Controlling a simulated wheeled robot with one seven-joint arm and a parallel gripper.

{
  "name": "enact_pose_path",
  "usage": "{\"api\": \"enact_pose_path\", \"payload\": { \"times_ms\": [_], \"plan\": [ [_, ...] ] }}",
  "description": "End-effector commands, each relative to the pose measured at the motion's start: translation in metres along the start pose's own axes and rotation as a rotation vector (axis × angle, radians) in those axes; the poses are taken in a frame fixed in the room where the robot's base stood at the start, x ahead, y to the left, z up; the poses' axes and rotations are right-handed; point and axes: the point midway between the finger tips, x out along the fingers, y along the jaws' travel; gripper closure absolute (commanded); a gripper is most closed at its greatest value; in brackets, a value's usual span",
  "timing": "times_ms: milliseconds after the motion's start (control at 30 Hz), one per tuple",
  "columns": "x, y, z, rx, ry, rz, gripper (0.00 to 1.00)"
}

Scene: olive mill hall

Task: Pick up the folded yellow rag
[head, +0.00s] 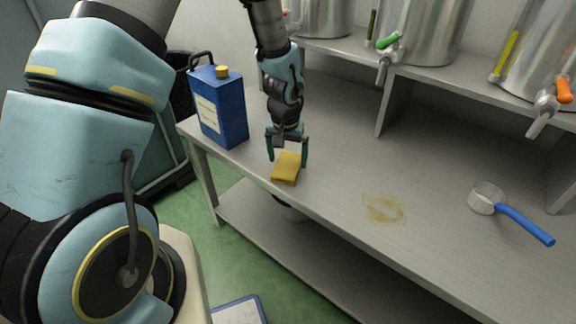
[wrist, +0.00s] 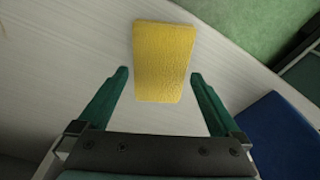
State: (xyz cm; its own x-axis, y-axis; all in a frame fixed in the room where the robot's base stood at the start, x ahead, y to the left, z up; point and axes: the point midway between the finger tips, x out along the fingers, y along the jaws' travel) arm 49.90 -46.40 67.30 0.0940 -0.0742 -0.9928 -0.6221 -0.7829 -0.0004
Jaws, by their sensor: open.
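The folded yellow rag (head: 286,168) lies on the grey bench top close to its front edge. It also shows in the wrist view (wrist: 163,60) as a flat yellow block. My gripper (head: 287,160) is open, with its two green fingers pointing down at the rag. In the wrist view, the near end of the rag lies between the fingertips (wrist: 160,74), with a gap on each side. Most of the rag extends beyond the tips. I cannot tell how far the tips are above the bench.
A blue canister (head: 217,108) stands left of my gripper. A brownish stain (head: 384,208) and a metal scoop with a blue handle (head: 524,224) are to the right on the bench (head: 340,165). Steel tanks (head: 440,35) with taps stand on the shelf behind. The bench between rag and stain is clear.

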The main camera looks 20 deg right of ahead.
Motion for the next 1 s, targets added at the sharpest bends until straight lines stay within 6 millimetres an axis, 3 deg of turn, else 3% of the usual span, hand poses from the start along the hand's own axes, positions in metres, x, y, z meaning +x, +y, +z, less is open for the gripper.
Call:
{"api": "enact_pose_path", "payload": {
  "times_ms": [100,367,1000],
  "plan": [
    [0.0111,0.0002,0.0003,0.001,0.000,0.000,0.00],
    [0.0130,-0.0001,-0.0001,0.000,0.001,-0.001,0.00],
    [0.0127,-0.0001,-0.0001,0.000,0.001,0.000,0.71]
  ]
}}
